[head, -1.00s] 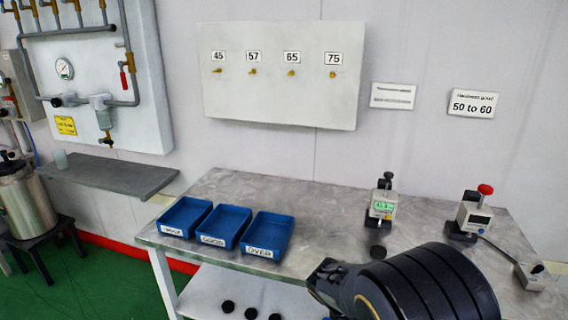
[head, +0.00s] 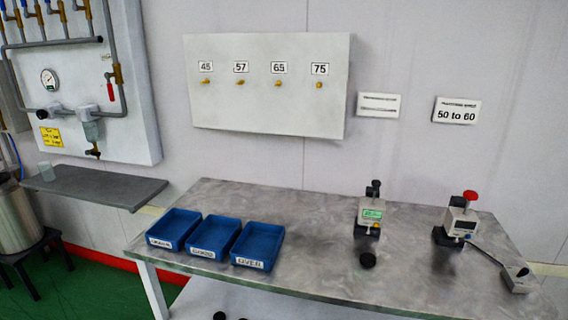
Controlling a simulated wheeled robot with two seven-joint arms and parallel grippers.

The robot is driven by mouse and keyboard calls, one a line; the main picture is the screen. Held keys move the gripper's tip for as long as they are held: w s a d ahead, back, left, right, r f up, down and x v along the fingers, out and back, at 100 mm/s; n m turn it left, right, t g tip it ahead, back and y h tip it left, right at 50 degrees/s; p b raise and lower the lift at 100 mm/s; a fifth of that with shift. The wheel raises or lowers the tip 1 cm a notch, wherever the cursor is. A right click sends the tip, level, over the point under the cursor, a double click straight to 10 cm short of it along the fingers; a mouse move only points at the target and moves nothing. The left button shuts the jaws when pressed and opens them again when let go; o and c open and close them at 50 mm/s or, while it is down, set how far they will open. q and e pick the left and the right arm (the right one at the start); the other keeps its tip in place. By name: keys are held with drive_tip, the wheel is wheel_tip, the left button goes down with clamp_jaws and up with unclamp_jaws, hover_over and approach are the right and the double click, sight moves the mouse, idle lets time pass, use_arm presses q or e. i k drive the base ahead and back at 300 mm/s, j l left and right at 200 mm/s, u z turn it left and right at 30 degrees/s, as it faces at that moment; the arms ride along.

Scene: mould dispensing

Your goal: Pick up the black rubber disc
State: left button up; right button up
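A black rubber disc (head: 368,261) lies on the metal table in front of the gauge with the green lit display (head: 370,214). Another dark disc (head: 219,316) shows partly at the bottom edge, on the lower shelf below the table. Neither of my grippers is in view.
Three blue bins (head: 250,262) stand at the table's left; one label reads OVER. A second gauge with a red knob (head: 461,222) stands at the right, with a grey block (head: 517,280) beside it. The middle of the table (head: 310,235) is clear.

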sight(367, 259)
drive_tip(key=i+l+z, duration=0.2)
drive_tip(key=i, duration=0.2)
drive_tip(key=i+l+z, duration=0.15)
drive_tip(key=i, duration=0.3)
drive_tip(key=i+l+z, duration=0.2)
drive_tip(key=i, duration=0.25)
